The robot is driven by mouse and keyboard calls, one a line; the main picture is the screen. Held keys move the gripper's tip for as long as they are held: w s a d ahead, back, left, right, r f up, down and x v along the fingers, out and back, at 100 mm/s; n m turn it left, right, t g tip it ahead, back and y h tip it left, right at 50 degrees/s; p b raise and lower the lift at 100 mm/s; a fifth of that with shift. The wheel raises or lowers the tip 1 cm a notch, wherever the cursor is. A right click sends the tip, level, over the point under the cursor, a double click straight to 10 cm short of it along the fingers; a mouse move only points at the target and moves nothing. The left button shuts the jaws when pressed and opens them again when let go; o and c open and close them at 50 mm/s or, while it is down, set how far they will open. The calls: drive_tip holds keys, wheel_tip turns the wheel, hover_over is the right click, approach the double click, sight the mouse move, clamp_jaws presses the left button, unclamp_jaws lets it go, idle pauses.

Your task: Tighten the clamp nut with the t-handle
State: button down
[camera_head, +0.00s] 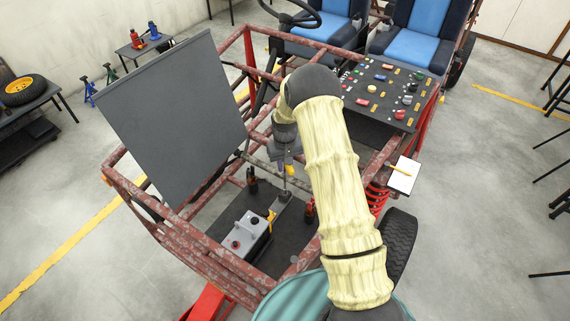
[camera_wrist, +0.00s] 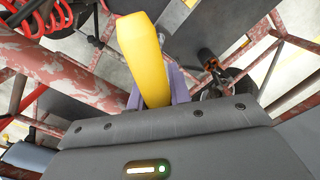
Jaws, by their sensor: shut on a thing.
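My gripper (camera_head: 289,166) is inside the open front of the red kart frame, below my cream-covered arm. In the wrist view, its purple fingers (camera_wrist: 157,92) are shut on a yellow handle (camera_wrist: 142,52), which I take to be the t-handle. In the head view only a small yellow part of the t-handle (camera_head: 291,172) shows, with a thin shaft below it toward a grey bar. A grey battery-like box (camera_head: 240,233) stands on the dark floor plate, with a yellow piece at its right end. I cannot make out the clamp nut or whether the shaft touches it.
Rusty red frame tubes (camera_head: 208,245) surround the work area. A large dark panel (camera_head: 175,115) leans at the left. A control board (camera_head: 385,92) with coloured buttons is at the right. Below it are a white notepad (camera_head: 403,175) and a black tyre (camera_head: 400,240).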

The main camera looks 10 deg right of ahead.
drive_tip(key=shift+r+m+p, duration=0.6)
drive_tip(key=shift+r+p, duration=0.4)
drive_tip(key=shift+r, duration=0.85)
drive_tip(key=shift+r+p, duration=1.4)
drive_tip(key=shift+r, duration=1.05)
drive_tip(key=shift+d+r, duration=0.1)
drive_tip(key=shift+r, duration=0.05)
